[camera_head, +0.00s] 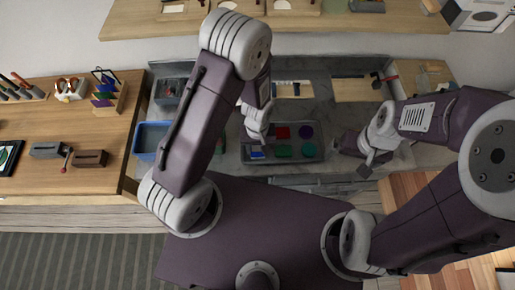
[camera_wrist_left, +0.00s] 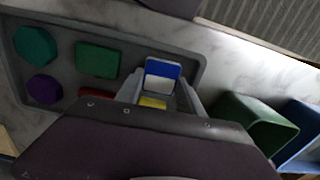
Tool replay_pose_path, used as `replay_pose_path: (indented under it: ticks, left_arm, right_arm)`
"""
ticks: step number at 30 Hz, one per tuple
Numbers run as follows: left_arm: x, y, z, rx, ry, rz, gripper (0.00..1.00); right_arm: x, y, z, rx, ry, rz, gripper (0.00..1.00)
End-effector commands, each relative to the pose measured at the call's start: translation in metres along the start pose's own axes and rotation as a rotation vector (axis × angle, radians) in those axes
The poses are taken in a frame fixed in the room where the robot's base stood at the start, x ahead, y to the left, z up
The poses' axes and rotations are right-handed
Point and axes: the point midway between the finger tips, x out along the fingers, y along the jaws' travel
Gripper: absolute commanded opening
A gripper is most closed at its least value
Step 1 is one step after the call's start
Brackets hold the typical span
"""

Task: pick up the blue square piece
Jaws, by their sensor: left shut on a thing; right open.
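The blue square piece (camera_wrist_left: 163,69) is between the fingers of my left gripper (camera_wrist_left: 162,90) in the left wrist view, its near side pale. The gripper is shut on it. In the head view my left gripper (camera_head: 256,136) is over the left end of the grey tray (camera_head: 322,157), with the blue piece (camera_head: 257,155) just below it. I cannot tell whether the piece is clear of the tray floor. My right gripper (camera_head: 368,163) is open and empty, to the right of the tray.
The tray also holds a red piece (camera_head: 282,132), a purple round piece (camera_head: 305,131), a green square (camera_head: 283,151), a teal piece (camera_head: 308,150) and a yellow piece (camera_wrist_left: 152,103). A blue bin (camera_head: 148,139) and a green bin (camera_wrist_left: 250,125) stand beside the tray.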

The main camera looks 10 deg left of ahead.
Motion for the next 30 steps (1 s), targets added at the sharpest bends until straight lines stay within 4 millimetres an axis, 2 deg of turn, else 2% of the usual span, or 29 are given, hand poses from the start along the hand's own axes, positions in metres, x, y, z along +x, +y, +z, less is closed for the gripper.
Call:
replay_pose_path:
  ticks: [6,18,24,30]
  left_arm:
    - [-0.038,0.002,-0.001,0.001,0.007,0.004,0.01]
    - [-0.089,0.075,0.055,0.007,0.004,0.004,0.01]
    - [-0.102,0.092,0.068,0.001,0.003,0.002,0.01]
    - [-0.104,0.095,0.069,0.01,0.002,0.0,0.01]
  right_arm:
    - [-0.001,0.0,0.0,0.0,0.0,0.0,1.0]
    - [0.002,0.0,0.0,0.0,0.0,0.0,1.0]
    - [0.002,0.0,0.0,0.0,0.0,0.0,1.0]
    - [0.002,0.0,0.0,0.0,0.0,0.0,1.0]
